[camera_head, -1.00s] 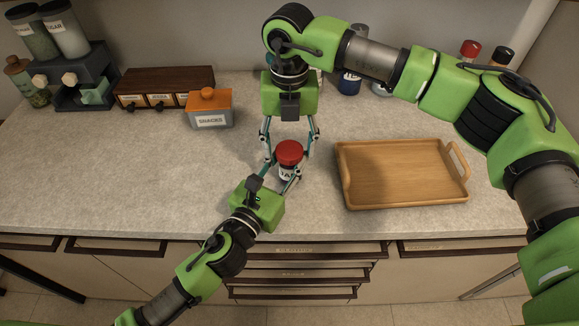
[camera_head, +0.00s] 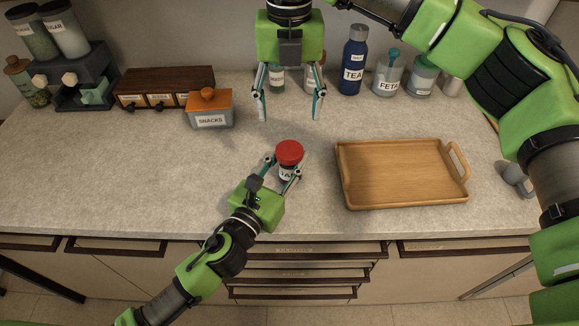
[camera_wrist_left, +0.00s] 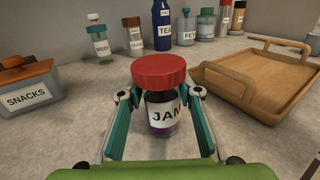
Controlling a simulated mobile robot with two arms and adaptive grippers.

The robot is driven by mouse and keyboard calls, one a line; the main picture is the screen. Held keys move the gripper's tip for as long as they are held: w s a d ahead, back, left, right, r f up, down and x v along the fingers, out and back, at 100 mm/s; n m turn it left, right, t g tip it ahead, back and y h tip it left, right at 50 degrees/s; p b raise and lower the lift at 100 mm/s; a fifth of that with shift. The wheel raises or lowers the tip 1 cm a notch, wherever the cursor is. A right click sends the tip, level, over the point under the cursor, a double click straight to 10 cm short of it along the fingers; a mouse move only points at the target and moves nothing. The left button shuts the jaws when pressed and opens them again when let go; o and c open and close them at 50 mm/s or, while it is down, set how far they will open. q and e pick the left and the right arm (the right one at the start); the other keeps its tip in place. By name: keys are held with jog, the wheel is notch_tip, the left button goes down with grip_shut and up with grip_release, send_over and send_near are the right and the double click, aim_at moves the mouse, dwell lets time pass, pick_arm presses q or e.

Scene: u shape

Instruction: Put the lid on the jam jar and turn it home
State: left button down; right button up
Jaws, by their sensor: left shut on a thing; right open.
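The jam jar (camera_head: 287,174) stands upright on the counter, with dark contents and a white label. The left wrist view shows the jar (camera_wrist_left: 164,112) close up. The red lid (camera_head: 289,152) sits on top of the jar; it looks level in the left wrist view (camera_wrist_left: 158,70). Whether it is turned fully tight cannot be told. My left gripper (camera_head: 283,168) is shut on the jar's body, one finger on each side. My right gripper (camera_head: 290,112) is open and empty, above and behind the jar, clear of the lid.
A wooden tray (camera_head: 402,203) lies right of the jar. An orange-lidded snacks box (camera_head: 209,109) stands to the back left, near a small drawer chest (camera_head: 165,84). A blue tea bottle (camera_head: 353,60) and several jars line the back wall. The counter left of the jar is clear.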

jog(key=shift+r, duration=0.65)
pick_arm(q)
jog(key=c, duration=1.4)
grip_release()
jog(key=v, duration=1.2)
